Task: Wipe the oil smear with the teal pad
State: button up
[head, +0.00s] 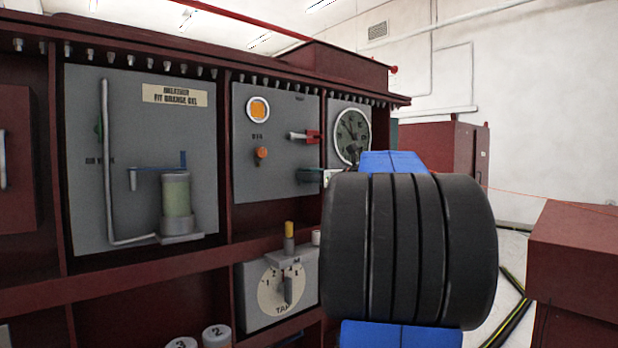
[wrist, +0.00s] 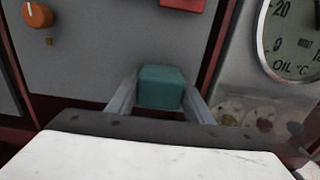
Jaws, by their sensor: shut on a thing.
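The teal pad (wrist: 161,88) is held between the two fingers of my gripper (wrist: 160,98) in the wrist view. The gripper is shut on it, in front of the grey panel. In the head view the pad (head: 309,175) shows as a small green block left of my dark arm link, below the red handle. I cannot tell whether it touches the panel. Several blurred brownish blotches (wrist: 262,123) lie on a pale surface below the oil gauge (wrist: 295,40), right of the pad; I cannot tell whether they are the oil smear. My arm hides the area below the gauge in the head view.
The oil gauge also shows in the head view (head: 352,134). A red handle (head: 306,136) and an orange knob (head: 262,153) stick out from the panel. A tap dial (head: 284,288) is below. A glass breather (head: 176,200) stands left. A dark red box (head: 573,260) is at right.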

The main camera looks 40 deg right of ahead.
aim_at(280, 176)
jog(key=shift+d, duration=0.8)
jog(key=shift+w+a, duration=0.15)
jog(key=shift+a, duration=2.75)
jog(key=shift+w+a, duration=0.15)
jog(key=shift+a, duration=2.7)
jog(key=s, duration=0.6)
jog(key=shift+a, duration=0.15)
jog(key=shift+s, duration=0.1)
jog(key=shift+s, duration=1.4)
